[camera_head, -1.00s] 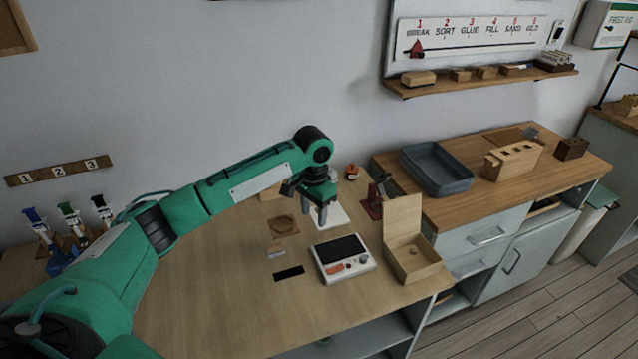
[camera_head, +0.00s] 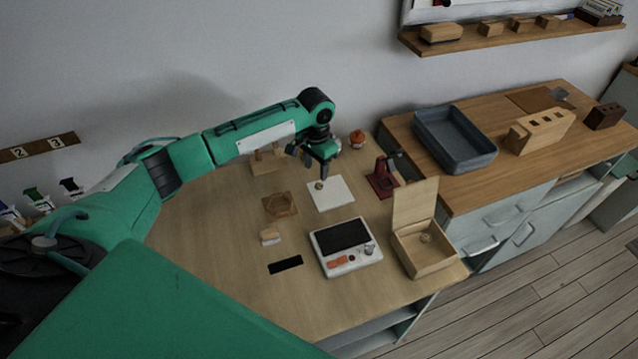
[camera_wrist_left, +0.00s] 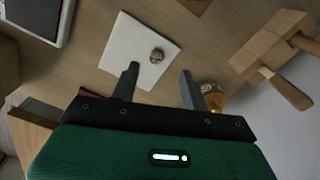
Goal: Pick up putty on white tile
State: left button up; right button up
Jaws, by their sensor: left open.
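The white tile (camera_head: 331,195) lies flat on the wooden table, and it also shows in the left wrist view (camera_wrist_left: 131,49). A small brownish lump of putty (camera_head: 319,185) sits on the tile, and in the left wrist view the putty (camera_wrist_left: 157,55) lies beyond my fingertips, a little right of the tile's middle. My left gripper (camera_head: 317,170) is above the tile's far edge. In the left wrist view its two fingers (camera_wrist_left: 159,72) are apart with nothing between them. My right gripper is not in view.
A device with a dark screen (camera_head: 343,236) and an open wooden box (camera_head: 424,256) stand nearer. A dark red stand (camera_head: 381,178) is right of the tile, an orange-topped jar (camera_head: 357,139) behind it.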

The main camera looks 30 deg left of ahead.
aim_at(318, 184)
pick_arm(q)
jog(key=shift+f, duration=0.65)
jog(key=shift+d+f, duration=0.1)
jog(key=shift+f, duration=0.25)
notch_tip(318, 184, down, 4)
jog(key=shift+w+d+f+p, duration=0.1)
jog(key=shift+f+p, duration=0.1)
jog(key=shift+p, duration=0.5)
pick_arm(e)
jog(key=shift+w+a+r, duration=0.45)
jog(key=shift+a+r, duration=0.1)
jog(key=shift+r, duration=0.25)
pick_arm(q)
jog(key=shift+c, duration=0.3)
grip_shut()
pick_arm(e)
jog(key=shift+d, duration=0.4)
